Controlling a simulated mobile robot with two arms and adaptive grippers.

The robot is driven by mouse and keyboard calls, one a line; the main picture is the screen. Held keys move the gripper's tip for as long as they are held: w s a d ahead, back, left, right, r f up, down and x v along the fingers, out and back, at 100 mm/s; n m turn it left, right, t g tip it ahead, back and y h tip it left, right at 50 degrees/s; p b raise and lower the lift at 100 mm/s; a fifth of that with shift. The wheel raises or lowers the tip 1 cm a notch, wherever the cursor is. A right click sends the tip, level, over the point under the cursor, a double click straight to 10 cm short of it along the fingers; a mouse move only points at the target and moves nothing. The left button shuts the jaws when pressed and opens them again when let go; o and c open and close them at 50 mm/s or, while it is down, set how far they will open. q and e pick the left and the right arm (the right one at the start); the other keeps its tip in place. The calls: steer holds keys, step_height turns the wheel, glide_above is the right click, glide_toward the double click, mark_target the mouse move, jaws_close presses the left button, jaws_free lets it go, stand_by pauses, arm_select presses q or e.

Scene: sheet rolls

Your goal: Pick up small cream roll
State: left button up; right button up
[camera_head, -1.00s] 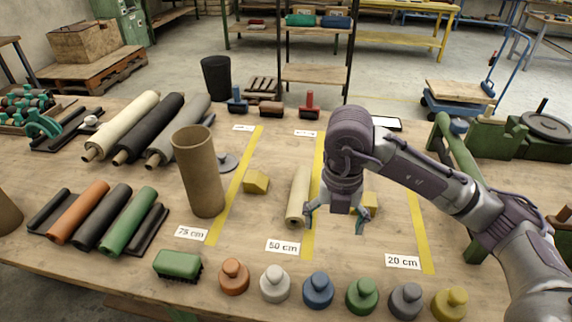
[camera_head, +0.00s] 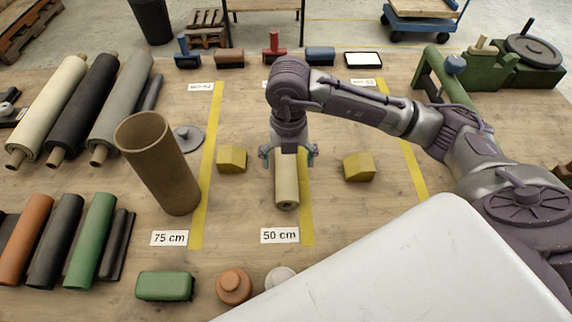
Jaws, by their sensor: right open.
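The small cream roll (camera_head: 287,188) lies on the table along the left side of the 50 cm yellow strip, its near end facing me. My right gripper (camera_head: 288,157) is above its far part, pointing down, with its fingers spread to either side of the roll. The gripper hides the roll's far end. I cannot tell whether the fingers touch the roll. My left gripper is out of view.
Yellow blocks stand left (camera_head: 232,159) and right (camera_head: 359,167) of the roll. A pale surface hides the lower right.

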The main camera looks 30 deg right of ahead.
mark_target(287, 171)
steer(key=shift+w+f, duration=0.1)
steer(key=shift+f, duration=0.6)
step_height(287, 171, down, 5)
steer(key=shift+a+f+p, duration=0.1)
steer(key=shift+p, duration=0.55)
steer(key=shift+c, duration=0.2)
steer(key=c, duration=1.6)
jaws_close()
steer(key=shift+r, duration=0.25)
